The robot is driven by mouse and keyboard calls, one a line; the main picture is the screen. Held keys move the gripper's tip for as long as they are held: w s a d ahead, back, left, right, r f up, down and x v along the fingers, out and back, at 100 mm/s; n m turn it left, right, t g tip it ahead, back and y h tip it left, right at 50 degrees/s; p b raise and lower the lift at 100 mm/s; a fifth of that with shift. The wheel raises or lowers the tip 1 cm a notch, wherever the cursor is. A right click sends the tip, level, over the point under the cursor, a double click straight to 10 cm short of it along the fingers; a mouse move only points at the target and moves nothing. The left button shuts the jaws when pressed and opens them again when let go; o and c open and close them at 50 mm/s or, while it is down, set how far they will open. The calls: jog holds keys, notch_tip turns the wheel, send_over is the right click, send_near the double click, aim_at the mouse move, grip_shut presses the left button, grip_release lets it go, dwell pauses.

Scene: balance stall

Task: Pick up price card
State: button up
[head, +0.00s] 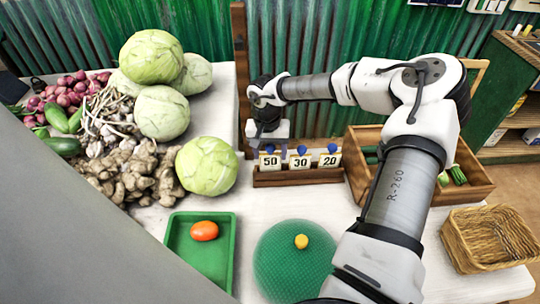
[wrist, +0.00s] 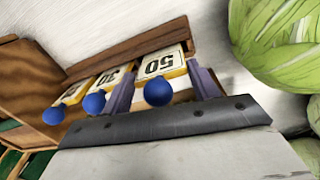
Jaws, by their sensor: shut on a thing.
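Three white price cards with yellow edges and blue knobs on top stand in a small wooden rack (head: 290,179). They read 50 (head: 270,163), 30 (head: 300,162) and 20 (head: 330,160) from left to right. My gripper (head: 269,146) is at the top of the 50 card. In the wrist view my gripper's two fingers (wrist: 162,88) lie on either side of the 50 card (wrist: 163,64) and its knob, shut on it. The 50 card still appears level with the others, in the rack. In that view the 30 card (wrist: 108,78) stands close beside one finger.
A wooden crate (head: 470,193) stands right of the rack, behind my arm. Cabbages (head: 206,166) and ginger (head: 135,178) lie to the left. A green tray (head: 225,262) holds a tomato. A green round mat (head: 285,272) and a wicker basket (head: 490,238) are nearer the front.

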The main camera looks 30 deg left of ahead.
notch_tip(320, 180, up, 6)
jog(key=shift+f+b, duration=0.1)
jog(key=shift+b, duration=0.75)
jog(key=s+d+b, duration=0.1)
jog(key=s+d, duration=0.2)
jog(key=s, duration=0.1)
jog(key=s+d+b, duration=0.1)
jog(key=s+d, duration=0.2)
jog(key=s, duration=0.2)
jog(key=s+d+b, duration=0.2)
jog(key=s+d, duration=0.2)
jog(key=shift+s, duration=0.15)
jog(key=r, duration=0.1)
jog(key=r+p, duration=0.1)
jog(key=s+d+r+p, duration=0.1)
jog(key=shift+r, duration=0.25)
jog(key=shift+s, duration=0.1)
